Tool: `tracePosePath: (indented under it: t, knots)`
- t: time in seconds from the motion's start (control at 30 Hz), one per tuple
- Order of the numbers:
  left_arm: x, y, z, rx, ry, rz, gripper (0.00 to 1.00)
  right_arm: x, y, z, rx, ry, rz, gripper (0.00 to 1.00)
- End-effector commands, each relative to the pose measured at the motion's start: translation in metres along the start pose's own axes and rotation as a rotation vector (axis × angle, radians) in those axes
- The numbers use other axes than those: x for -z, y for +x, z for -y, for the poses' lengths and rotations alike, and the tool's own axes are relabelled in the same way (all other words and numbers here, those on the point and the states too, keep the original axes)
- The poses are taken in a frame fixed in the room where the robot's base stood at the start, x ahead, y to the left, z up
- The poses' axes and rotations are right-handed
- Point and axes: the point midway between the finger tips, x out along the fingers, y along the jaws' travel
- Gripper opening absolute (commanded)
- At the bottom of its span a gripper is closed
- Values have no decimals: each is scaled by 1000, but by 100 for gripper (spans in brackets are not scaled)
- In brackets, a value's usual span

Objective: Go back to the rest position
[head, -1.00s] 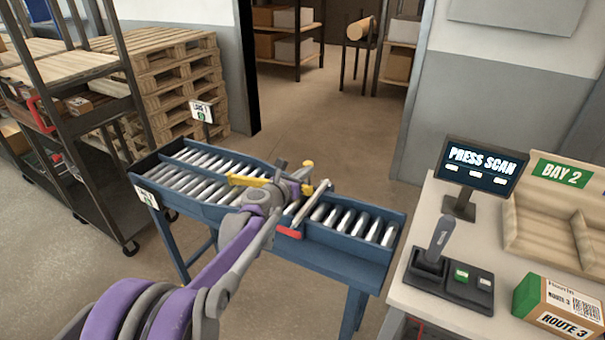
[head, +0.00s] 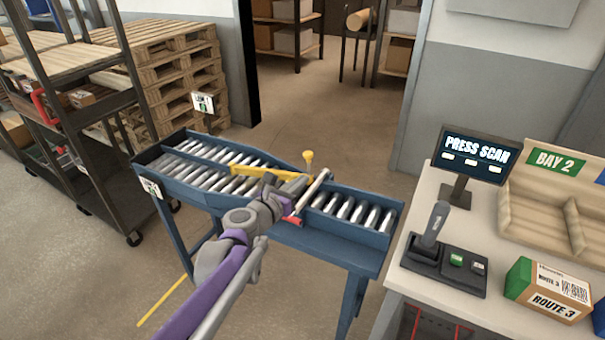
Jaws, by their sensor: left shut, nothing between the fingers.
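My left gripper (head: 271,183) is shut and empty. It is over the middle of the blue roller conveyor (head: 345,250), and my purple and grey arm comes up from the bottom of the head view. The fingers are close to a yellow bar (head: 262,171) with an upright yellow knob (head: 308,158) at its right end. I cannot tell whether they touch it. A grey crossbar (head: 314,186) with a red end (head: 293,220) lies across the rollers just right of the gripper. My right gripper is not in view.
A white bench (head: 413,277) at right holds a PRESS SCAN screen (head: 475,157), a lever box (head: 443,266), a ROUTE 3 carton (head: 546,290) and a wooden BAY 2 tray (head: 545,212). A dark shelf cart (head: 118,205) and pallets (head: 170,75) stand left. The doorway floor is clear.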

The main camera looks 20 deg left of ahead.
Motion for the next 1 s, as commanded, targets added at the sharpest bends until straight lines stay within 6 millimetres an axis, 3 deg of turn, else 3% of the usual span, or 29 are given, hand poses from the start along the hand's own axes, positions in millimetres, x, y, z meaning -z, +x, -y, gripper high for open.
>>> tracePosePath:
  t: [0.6,0.7,0.77,0.87,1.0]
  knots:
    - [0,-7,3,0,1,0,0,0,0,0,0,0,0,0]
    - [0,-11,11,17,55,-12,0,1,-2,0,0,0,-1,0]
    - [-1,-18,25,48,156,-33,0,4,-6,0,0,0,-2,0]
    - [3,-40,62,146,463,-89,0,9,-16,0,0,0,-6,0]
    - [26,-92,120,376,1078,-173,0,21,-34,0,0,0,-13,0]
